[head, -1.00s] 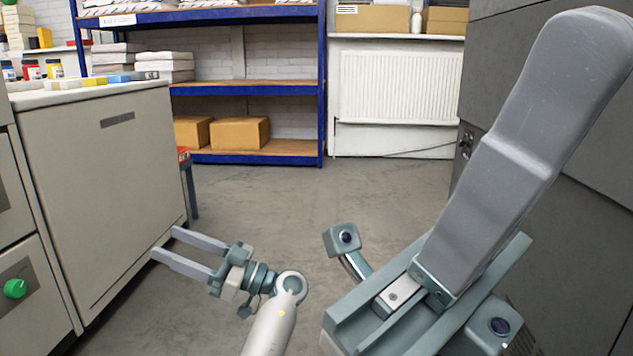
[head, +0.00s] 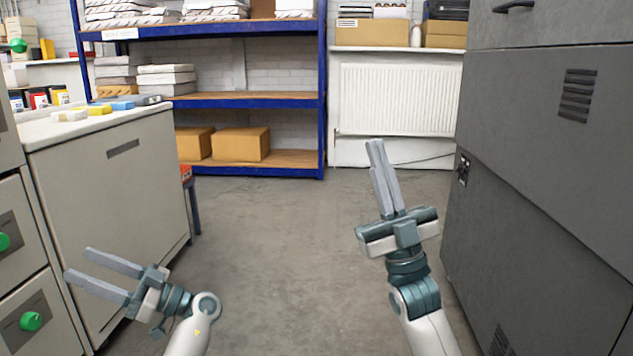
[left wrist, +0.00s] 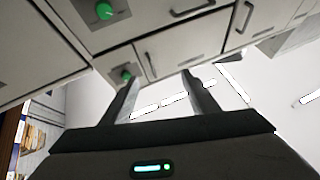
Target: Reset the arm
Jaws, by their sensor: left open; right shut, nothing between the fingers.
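My left gripper (head: 92,274) is at the lower left of the head view, in front of the pale cabinet. Its two fingers are apart, with nothing between them. The fingers also show in the left wrist view (left wrist: 160,88), with cabinet fronts beyond them. My right gripper (head: 377,154) is right of centre in the head view, pointing away over the floor. Its two fingers lie together and hold nothing.
A pale cabinet (head: 115,190) with green knobs stands at the left, small items on its top. Grey cabinets (head: 540,190) line the right side. A blue shelf rack (head: 323,120) and a white radiator (head: 398,95) stand at the back. The middle floor (head: 280,240) is clear.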

